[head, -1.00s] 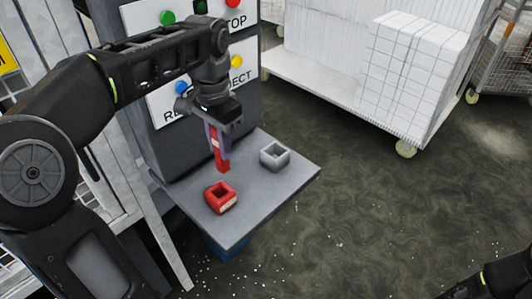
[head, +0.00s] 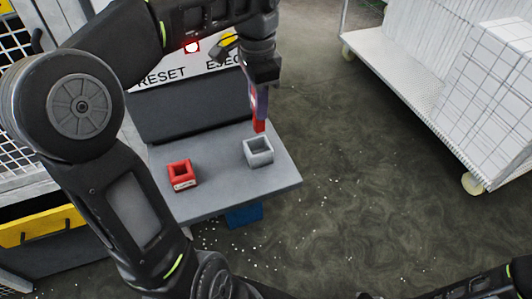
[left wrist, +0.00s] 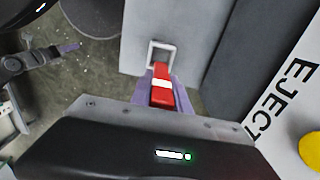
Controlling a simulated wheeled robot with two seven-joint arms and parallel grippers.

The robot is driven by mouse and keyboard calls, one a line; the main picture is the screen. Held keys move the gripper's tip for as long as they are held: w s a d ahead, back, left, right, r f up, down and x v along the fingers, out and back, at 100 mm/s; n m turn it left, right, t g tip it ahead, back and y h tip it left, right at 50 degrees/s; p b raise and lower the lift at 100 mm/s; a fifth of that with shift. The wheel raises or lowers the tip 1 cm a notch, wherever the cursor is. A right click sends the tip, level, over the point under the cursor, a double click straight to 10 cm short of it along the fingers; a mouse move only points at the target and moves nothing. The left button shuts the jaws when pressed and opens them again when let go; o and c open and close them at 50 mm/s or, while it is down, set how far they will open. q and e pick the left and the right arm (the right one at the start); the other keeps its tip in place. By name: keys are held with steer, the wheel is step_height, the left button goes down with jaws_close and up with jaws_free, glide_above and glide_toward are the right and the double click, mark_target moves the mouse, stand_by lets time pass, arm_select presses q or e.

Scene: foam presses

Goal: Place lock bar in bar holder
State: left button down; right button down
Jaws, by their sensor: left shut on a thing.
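The red lock bar (head: 259,125) with a white band hangs upright in my left gripper (head: 258,100), which is shut on it. In the head view its lower end is just above and behind the grey square holder (head: 259,152) on the shelf. In the left wrist view the bar (left wrist: 162,96) lies between the purple fingers (left wrist: 160,88), and the grey holder (left wrist: 161,54) shows just beyond its end, its opening partly visible. I cannot tell that the bar has entered it. A red square holder (head: 181,174) stands to the left, empty.
The grey shelf (head: 215,190) juts from a panel with RESET and EJECT labels (head: 165,74). A white cart (head: 400,68) with stacked white panels stands at the right. The floor between is open.

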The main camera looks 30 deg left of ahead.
mark_target(257, 125)
arm_select(q)
steer(key=shift+s+a, duration=0.25)
steer(key=shift+w+d+f, duration=0.15)
step_height(257, 125, down, 3)
steer(key=shift+r+b, duration=0.15)
steer(key=shift+b, duration=0.75)
step_height(257, 125, down, 2)
steer(key=shift+f+p, duration=0.1)
steer(key=shift+p, duration=0.3)
steer(key=shift+f, duration=0.5)
step_height(257, 125, down, 3)
steer(key=shift+f, duration=0.35)
